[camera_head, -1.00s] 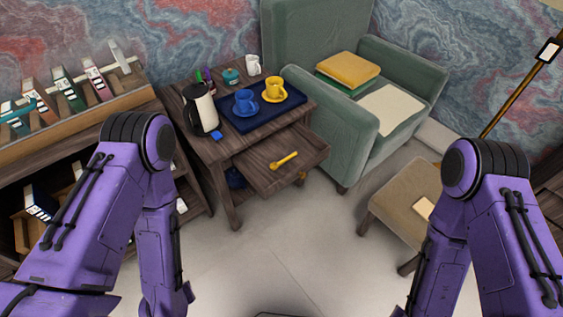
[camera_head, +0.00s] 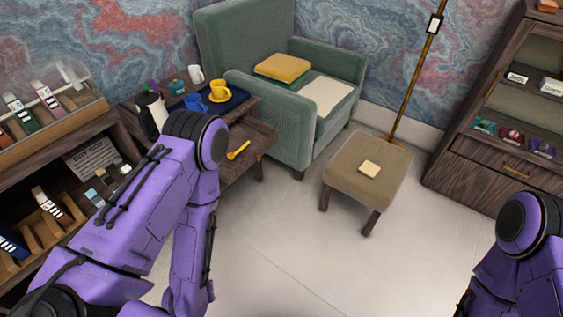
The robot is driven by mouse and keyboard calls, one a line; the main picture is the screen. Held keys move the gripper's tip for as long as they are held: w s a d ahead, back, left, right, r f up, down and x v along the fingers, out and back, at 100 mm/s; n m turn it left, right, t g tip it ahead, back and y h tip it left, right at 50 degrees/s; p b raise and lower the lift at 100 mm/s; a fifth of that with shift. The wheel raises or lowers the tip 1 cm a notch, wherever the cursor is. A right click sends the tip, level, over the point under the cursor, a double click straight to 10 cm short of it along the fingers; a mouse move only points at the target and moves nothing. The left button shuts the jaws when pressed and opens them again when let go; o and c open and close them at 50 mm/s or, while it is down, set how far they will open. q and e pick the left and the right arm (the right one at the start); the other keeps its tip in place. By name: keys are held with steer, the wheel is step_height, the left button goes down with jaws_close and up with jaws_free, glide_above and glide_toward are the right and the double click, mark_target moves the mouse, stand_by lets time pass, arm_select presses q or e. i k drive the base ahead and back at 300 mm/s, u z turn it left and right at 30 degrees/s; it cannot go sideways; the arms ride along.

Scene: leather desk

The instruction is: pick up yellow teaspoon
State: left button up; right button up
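The yellow teaspoon (camera_head: 238,151) lies in the open wooden drawer (camera_head: 262,136) of the small side table. The drawer is partly hidden behind my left arm. My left arm comes in from the left and hangs down in front of the table, and my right arm is at the lower right edge. Both grippers are below the picture, so neither can be seen. The teaspoon is in the drawer with nothing visible holding it.
On the table are a yellow cup (camera_head: 219,91), a blue cup (camera_head: 195,102), a white mug (camera_head: 196,74) and a partly hidden jug (camera_head: 151,113). A green armchair (camera_head: 296,128) and a stool (camera_head: 344,175) stand right of it. Shelves flank both sides. The floor between is clear.

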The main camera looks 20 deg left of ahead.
mark_target(239, 150)
steer(key=z, duration=0.25)
steer(key=i, duration=1.15)
steer(key=u, duration=0.75)
